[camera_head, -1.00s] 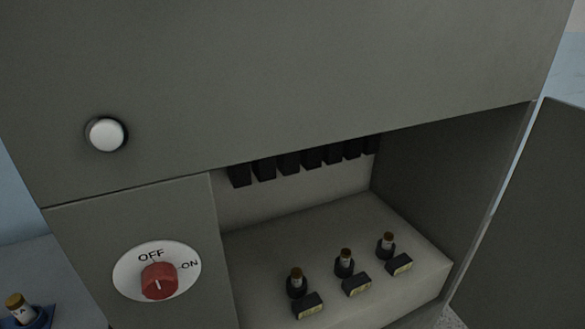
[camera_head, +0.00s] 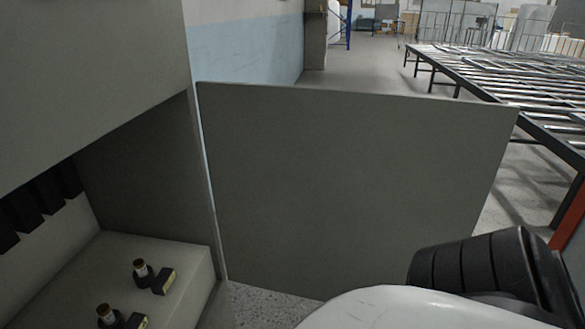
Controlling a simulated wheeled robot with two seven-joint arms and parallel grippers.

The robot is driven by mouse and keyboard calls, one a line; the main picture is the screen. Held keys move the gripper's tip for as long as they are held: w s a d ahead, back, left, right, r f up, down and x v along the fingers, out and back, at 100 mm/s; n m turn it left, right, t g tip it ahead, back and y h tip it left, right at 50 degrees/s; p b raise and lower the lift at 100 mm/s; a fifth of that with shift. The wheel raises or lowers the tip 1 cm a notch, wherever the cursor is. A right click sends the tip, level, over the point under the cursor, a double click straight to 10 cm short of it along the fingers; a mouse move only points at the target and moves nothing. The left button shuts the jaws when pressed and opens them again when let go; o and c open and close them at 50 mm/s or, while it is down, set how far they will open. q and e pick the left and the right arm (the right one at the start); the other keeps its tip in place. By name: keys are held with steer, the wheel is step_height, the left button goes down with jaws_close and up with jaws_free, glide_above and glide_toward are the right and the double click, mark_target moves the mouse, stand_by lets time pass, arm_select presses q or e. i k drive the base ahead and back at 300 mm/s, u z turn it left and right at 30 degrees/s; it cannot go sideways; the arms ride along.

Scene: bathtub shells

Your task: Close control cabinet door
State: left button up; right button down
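The control cabinet (camera_head: 80,65) stands at the left, grey, with its lower compartment open. Its grey door (camera_head: 345,190) stands swung wide open to the right of the opening, joined along the compartment's right edge. Inside the compartment are fuse holders (camera_head: 140,270) with small labelled blocks on a raised pale ledge. Part of my arm, white with a black ribbed joint (camera_head: 480,265), shows at the bottom right, in front of the door's lower right corner. Neither gripper shows.
Roller conveyor tables (camera_head: 500,85) run along the right behind the door. Grey floor (camera_head: 360,60) lies open behind the door, beside a blue and white wall (camera_head: 245,45). A red-orange post (camera_head: 569,215) stands at the right edge.

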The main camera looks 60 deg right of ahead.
mark_target(320, 194)
steer(key=u, duration=1)
steer(key=k, duration=1.5)
steer(key=z, duration=1.7)
